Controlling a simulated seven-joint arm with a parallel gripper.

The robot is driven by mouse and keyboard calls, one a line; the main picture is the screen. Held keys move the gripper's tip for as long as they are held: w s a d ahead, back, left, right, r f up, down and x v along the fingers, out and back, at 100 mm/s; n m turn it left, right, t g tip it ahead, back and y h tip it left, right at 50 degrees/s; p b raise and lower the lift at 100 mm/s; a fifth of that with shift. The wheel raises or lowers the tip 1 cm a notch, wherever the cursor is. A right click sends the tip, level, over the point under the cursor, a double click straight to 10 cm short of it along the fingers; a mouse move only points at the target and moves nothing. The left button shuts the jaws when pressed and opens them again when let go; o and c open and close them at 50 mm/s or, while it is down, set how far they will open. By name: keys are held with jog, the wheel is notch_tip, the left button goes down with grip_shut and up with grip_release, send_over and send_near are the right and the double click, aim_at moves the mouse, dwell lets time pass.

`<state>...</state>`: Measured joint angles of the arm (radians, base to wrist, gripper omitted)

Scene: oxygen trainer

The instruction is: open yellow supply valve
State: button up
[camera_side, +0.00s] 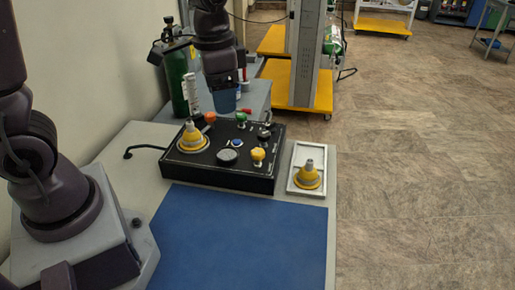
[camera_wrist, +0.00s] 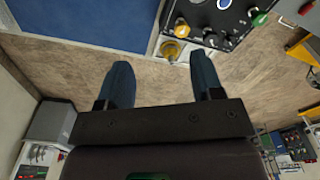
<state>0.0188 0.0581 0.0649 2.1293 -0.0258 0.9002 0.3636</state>
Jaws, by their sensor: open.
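A yellow knob (camera_side: 258,155) stands at the right front of the black control box (camera_side: 225,180). I take it for the supply valve, but its label is too small to read. In the wrist view a yellow knob (camera_wrist: 182,29) shows at the box's edge, beyond my fingertips. My gripper (camera_side: 223,98) hangs fingers-down at the back of the box in the side view, apart from the yellow knob. In the wrist view my gripper (camera_wrist: 163,72) has its two blue fingers spread, with nothing between them.
A similar cone (camera_side: 308,176) sits in a white tray (camera_side: 293,187) to the right. A green cylinder (camera_side: 178,85) stands behind. The blue mat (camera_side: 235,235) is clear.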

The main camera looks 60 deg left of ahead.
aim_at(258, 151)
jog(key=w+a+f+m, duration=0.1)
jog(key=w+f+m, duration=0.4)
jog(key=w+m, duration=0.4)
jog(key=shift+g, duration=0.3)
notch_tip(258, 151, down, 13)
jog(key=shift+s+a, duration=0.15)
jog(key=c, duration=0.9)
